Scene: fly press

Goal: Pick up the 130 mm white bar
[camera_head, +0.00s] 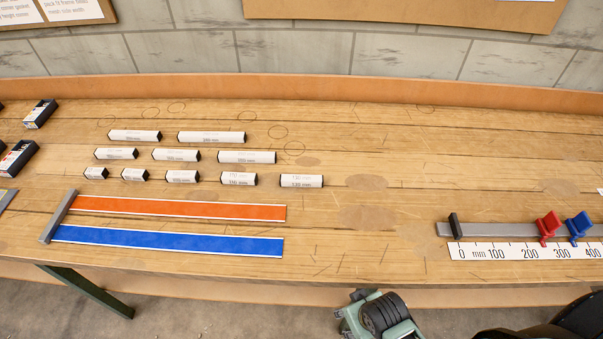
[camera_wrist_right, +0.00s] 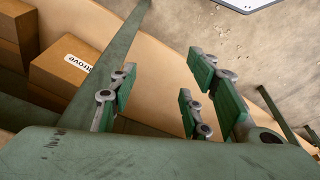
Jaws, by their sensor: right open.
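The 130 mm white bar (camera_head: 302,181) lies on the wooden bench at the right end of the front row of bars. It is white with black ends, and its front label reads 130 mm. My right gripper (camera_head: 379,314) is at the bottom of the head view, in front of the bench edge and well apart from the bar. In the right wrist view the green-padded fingers of this gripper (camera_wrist_right: 165,90) stand apart with nothing between them. The bar is not in the wrist view. My left gripper is in neither view.
Several other white bars (camera_head: 247,157) lie in rows left of and behind it. Orange (camera_head: 180,208) and blue (camera_head: 170,241) strips lie in front. A ruler (camera_head: 500,251) with red and blue sliders is at right. Bench between is clear. Brown boxes (camera_wrist_right: 65,75) show in the wrist view.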

